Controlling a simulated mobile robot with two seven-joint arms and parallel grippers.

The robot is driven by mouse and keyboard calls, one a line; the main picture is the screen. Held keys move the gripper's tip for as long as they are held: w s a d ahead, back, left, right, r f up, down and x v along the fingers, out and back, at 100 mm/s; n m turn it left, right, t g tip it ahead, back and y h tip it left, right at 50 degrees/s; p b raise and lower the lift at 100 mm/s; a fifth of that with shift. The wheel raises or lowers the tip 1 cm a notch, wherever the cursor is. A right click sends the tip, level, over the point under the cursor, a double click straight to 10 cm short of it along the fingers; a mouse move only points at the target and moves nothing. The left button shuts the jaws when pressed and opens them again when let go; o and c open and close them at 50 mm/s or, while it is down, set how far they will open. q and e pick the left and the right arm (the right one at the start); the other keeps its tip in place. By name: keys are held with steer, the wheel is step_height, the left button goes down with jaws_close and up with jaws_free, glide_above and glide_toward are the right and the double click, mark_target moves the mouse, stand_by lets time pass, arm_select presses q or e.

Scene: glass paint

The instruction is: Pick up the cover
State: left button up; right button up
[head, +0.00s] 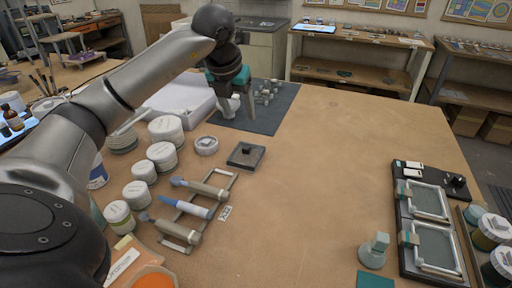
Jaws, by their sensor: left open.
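My left arm reaches across from the left, and my left gripper (230,104) points down at the left part of a dark mat (272,118) at the back of the table. It is open, with small pale pieces at and beside its fingertips; I cannot tell whether it touches them. No cover can be singled out for certain. A dark square plate with a black knob (246,155) lies in front of the mat, and a round white-topped lid or tin (206,145) lies left of it. Both are apart from the gripper. My right gripper is not in view.
Several white-lidded jars (162,155) stand at left, near a rack with rollers or tools (190,214). A white box (178,100) stands beside the mat. Dark framed trays (430,220) and a pale knobbed piece (374,250) are at right. The table's middle (320,170) is clear.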

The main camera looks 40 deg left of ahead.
arm_select(q)
glide_above(246, 147)
steer(key=s+d, duration=0.1)
steer(key=s, duration=0.1)
step_height(246, 147, down, 8)
steer(key=shift+w+f, duration=0.1)
steer(key=shift+f, duration=0.1)
steer(key=x, duration=0.4)
steer(key=shift+s+f+b, duration=0.3)
steer(key=shift+f+b, duration=0.05)
steer(key=shift+f, duration=0.1)
steer(key=shift+w+a+f, duration=0.1)
steer(key=shift+w+f, duration=0.15)
steer(key=shift+f, duration=0.15)
jaws_close()
